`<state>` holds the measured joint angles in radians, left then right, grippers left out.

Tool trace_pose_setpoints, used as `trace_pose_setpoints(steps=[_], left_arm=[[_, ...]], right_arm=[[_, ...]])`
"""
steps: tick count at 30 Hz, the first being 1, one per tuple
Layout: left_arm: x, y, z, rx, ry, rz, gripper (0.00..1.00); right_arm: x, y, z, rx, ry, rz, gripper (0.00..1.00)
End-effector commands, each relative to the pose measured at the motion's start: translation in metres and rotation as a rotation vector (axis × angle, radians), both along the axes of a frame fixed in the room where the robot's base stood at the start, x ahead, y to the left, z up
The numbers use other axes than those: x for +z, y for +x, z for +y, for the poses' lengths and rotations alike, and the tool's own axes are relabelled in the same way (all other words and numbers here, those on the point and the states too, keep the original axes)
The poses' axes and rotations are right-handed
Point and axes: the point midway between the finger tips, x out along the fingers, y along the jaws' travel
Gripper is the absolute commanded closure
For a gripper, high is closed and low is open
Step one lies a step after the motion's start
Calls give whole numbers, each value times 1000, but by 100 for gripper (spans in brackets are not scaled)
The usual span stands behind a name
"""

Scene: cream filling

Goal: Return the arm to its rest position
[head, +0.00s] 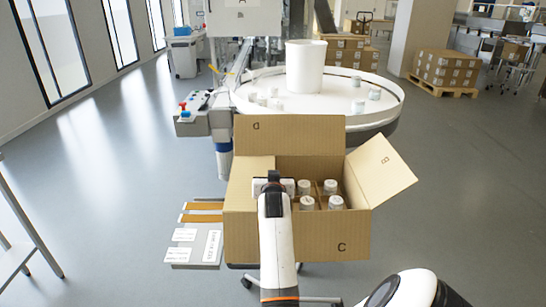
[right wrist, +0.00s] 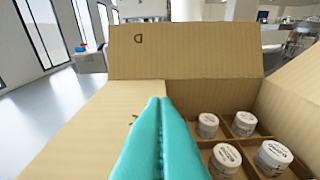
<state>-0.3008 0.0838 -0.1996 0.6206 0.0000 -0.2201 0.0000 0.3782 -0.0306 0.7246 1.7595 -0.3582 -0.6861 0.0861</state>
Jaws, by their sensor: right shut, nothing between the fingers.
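My right gripper (head: 273,178) is over the left part of an open cardboard box (head: 296,235) in the head view. In the right wrist view its teal fingers (right wrist: 160,104) are pressed together with nothing between them, pointing toward the box's far flap (right wrist: 185,50). Several white-lidded jars (head: 335,202) stand in divided compartments at the right of the box; they also show at the lower right of the right wrist view (right wrist: 273,157). The gripper is left of these jars and apart from them. My left gripper is not in view.
The box's far flap (head: 290,134) stands up and its right flap (head: 381,170) leans outward. Behind is a round white table (head: 340,105) with a white drum (head: 305,67) and several jars. A grey panel (head: 180,252) lies left of the box. Open floor (head: 110,190) lies farther left.

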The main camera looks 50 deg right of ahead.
Motion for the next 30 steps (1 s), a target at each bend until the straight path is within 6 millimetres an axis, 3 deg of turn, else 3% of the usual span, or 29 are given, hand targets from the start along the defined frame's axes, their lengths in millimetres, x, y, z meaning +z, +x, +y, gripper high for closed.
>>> trace_pose_setpoints(steps=[6, 20, 23, 26, 30], left_arm=[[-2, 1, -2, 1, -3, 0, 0], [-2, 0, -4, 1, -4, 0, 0], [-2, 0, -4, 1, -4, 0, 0], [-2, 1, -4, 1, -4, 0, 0], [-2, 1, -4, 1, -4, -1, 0]], right_arm=[[7, -21, 25, 0, 0, 0, 100], [5, -29, 39, 28, -3, 32, 100], [-12, -36, 70, 114, -1, 126, 100], [-44, -54, 126, 263, 21, 284, 100], [-93, -98, 209, 480, 84, 512, 100]])
